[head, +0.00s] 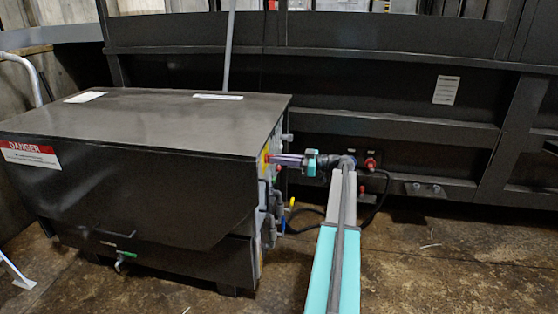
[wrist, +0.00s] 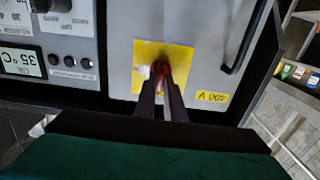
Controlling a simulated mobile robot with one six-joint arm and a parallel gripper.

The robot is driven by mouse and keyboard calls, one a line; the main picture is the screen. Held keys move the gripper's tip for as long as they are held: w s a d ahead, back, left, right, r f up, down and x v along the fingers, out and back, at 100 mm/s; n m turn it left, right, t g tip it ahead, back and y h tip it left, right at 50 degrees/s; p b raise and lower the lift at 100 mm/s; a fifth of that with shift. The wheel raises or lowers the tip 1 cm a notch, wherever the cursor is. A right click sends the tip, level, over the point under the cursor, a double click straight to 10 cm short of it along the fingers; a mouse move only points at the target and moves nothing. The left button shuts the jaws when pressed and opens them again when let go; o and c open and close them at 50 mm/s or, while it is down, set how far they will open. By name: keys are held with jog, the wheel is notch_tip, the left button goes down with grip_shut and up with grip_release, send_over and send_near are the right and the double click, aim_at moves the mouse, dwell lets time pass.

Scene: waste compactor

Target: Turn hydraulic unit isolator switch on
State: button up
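The isolator switch is a red knob (wrist: 160,70) on a yellow square plate (wrist: 181,57) on the grey panel in the wrist view. In the head view the yellow plate (head: 266,158) shows edge-on at the side of the dark hydraulic unit (head: 130,165). My gripper (wrist: 161,78) reaches straight at the knob, its two dark fingers close together on either side of it. The fingertips cover much of the knob, so its turned position is hard to read. In the head view my gripper (head: 274,159) touches or nearly touches the panel.
A control panel with a lit temperature display (wrist: 20,63) and a black dial (wrist: 50,5) is beside the plate. A black handle (wrist: 243,40) is on the other side. Pipes and hoses (head: 270,210) run below the switch. A dark compactor wall (head: 400,100) stands behind.

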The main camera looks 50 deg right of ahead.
grip_shut()
jog(key=shift+m, duration=0.5)
jog(key=shift+d+f+m+p, duration=0.1)
jog(key=shift+m+p, duration=2.65)
jog(key=shift+m, duration=1.5)
jog(key=shift+d+f+m+p, duration=0.1)
jog(key=shift+m+p, duration=2.6)
jog(key=shift+m, duration=1.55)
jog(key=o, duration=0.6)
grip_release()
jog(key=shift+w, duration=0.1)
